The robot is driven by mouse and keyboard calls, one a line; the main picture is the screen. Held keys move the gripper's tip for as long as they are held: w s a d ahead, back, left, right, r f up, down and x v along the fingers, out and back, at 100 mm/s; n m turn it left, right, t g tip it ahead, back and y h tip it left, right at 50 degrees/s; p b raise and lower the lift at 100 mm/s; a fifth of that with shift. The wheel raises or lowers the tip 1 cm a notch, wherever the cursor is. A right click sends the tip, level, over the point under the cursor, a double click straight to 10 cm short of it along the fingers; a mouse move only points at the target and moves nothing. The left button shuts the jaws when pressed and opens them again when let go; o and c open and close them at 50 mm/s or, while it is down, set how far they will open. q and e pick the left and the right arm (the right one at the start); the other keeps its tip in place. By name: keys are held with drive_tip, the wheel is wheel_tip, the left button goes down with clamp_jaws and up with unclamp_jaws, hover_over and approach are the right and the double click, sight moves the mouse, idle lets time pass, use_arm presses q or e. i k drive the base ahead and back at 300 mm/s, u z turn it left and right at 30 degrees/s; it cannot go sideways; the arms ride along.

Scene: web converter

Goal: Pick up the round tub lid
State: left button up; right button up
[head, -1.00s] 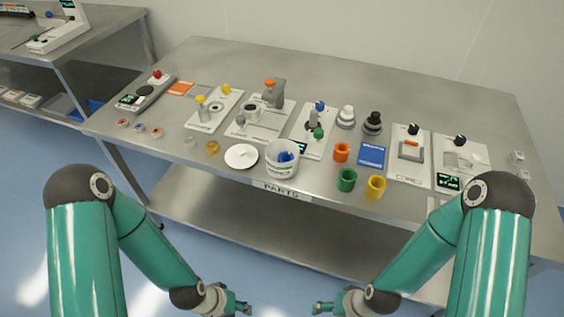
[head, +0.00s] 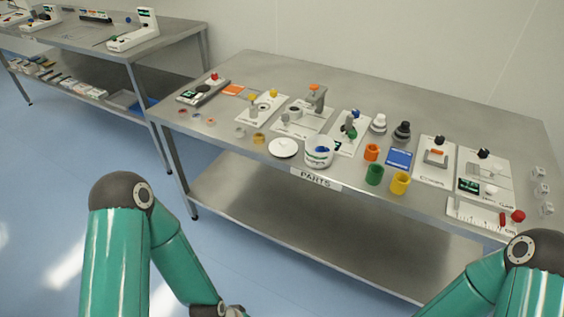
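The round tub lid (head: 283,148) is a flat white disc with a small raised knob, lying on the steel table near its front edge. Beside it on the right stands a white tub (head: 319,153) with a blue thing inside. My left arm comes in at the lower left and its wrist is cut off by the bottom edge. My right arm is at the lower right and its wrist is out of frame. Neither gripper's fingers show, and nothing touches the lid.
Green (head: 374,175), yellow (head: 400,183) and orange (head: 372,152) cups stand right of the tub. A small amber ring (head: 259,138) lies left of the lid. Small devices on white plates stand behind. The table's front edge (head: 316,180) carries a PARTS label. A second table (head: 130,52) is at left.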

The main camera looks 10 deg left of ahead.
sight(281, 147)
drive_tip(key=z, duration=0.35)
drive_tip(key=i, duration=1)
drive_tip(key=u, duration=0.45)
